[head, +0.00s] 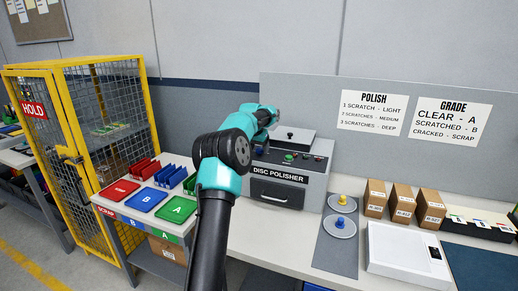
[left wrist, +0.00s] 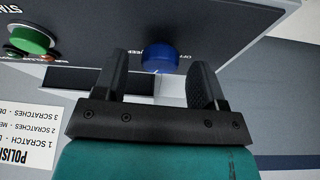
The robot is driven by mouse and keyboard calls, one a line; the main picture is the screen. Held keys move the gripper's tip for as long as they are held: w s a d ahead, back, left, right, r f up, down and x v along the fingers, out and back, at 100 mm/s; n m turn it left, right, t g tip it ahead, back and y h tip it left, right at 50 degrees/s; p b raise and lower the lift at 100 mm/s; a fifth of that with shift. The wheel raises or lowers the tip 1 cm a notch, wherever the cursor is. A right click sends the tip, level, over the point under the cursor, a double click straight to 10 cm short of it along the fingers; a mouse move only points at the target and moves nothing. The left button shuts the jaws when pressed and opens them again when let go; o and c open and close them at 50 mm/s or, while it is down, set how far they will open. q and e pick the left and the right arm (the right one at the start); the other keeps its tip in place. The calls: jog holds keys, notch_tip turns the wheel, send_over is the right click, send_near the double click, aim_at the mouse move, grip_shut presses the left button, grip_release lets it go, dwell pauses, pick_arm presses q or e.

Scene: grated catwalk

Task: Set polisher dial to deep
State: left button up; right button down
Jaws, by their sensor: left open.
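The grey disc polisher (head: 312,192) stands on the bench with a dark control panel on its front. A blue dial (left wrist: 159,58) shows in the left wrist view, with a small OFF label beside it. Its other labels and pointer cannot be read. My left gripper (left wrist: 161,68) is open, with its two black fingers on either side of the dial as seen from the wrist. I cannot tell whether they touch it. In the head view my arm reaches to the left part of the panel and hides much of it. My right gripper is not in view.
A green button (head: 289,157) is on the panel, also in the left wrist view (left wrist: 31,39). The polish sign (head: 373,112) pairs 3 scratches with deep. Coloured trays (head: 120,191) lie left, a yellow cage (head: 75,150) beyond. Boxes (head: 403,203) and a white scale (head: 405,250) stand right.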

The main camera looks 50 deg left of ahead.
pick_arm(q)
jog(key=shift+w+f, duration=0.1)
jog(key=shift+f, duration=0.2)
jog(key=shift+c, duration=0.4)
jog(key=c, duration=0.8)
jog(key=shift+c, duration=0.2)
dwell(0.5)
jog(key=o, duration=0.9)
jog(key=shift+r, duration=0.15)
